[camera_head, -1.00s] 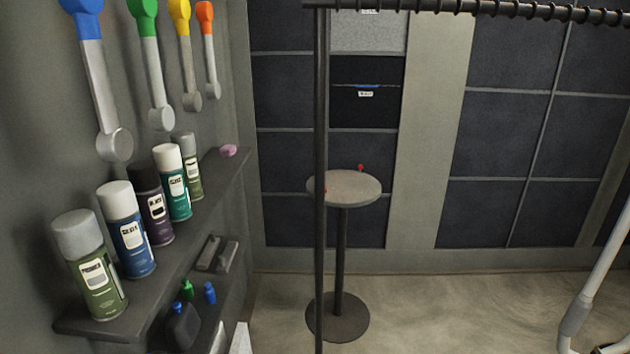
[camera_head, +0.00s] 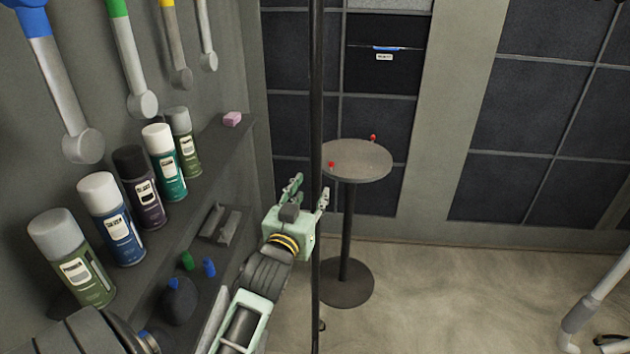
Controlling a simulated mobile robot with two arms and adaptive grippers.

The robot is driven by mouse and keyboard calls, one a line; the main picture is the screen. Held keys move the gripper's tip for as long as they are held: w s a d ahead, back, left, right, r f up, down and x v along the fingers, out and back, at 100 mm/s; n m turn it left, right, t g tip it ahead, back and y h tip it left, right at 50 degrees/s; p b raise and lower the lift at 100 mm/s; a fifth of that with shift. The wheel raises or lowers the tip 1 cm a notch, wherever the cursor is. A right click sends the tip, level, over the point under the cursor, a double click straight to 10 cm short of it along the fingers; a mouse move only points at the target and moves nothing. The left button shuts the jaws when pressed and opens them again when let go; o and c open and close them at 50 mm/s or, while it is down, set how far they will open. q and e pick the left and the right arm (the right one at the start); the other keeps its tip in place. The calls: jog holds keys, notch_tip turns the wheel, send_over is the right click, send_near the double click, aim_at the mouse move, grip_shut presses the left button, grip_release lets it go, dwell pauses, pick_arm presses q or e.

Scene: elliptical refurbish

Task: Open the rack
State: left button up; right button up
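The rack shows as a thin dark upright pole (camera_head: 316,80) running down through the middle of the head view. Its top rail is out of view. My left gripper (camera_head: 308,188) reaches in from the lower left beside the pole, with its fingers spread and nothing seen held. One finger is left of the pole and the other overlaps it in the picture. I cannot tell whether the pole lies between the fingers or whether they touch it. My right gripper is not in view.
A round pedestal table (camera_head: 360,162) with small red items stands behind the pole. A white tubular frame (camera_head: 597,303) stands at the right. Open floor lies between.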

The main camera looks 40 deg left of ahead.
aim_at(314, 190)
pick_arm(q)
jog(key=x, duration=0.4)
jog(key=shift+w+f+p, duration=0.1)
jog(key=shift+p, duration=0.25)
jog(key=shift+c, duration=0.5)
grip_shut()
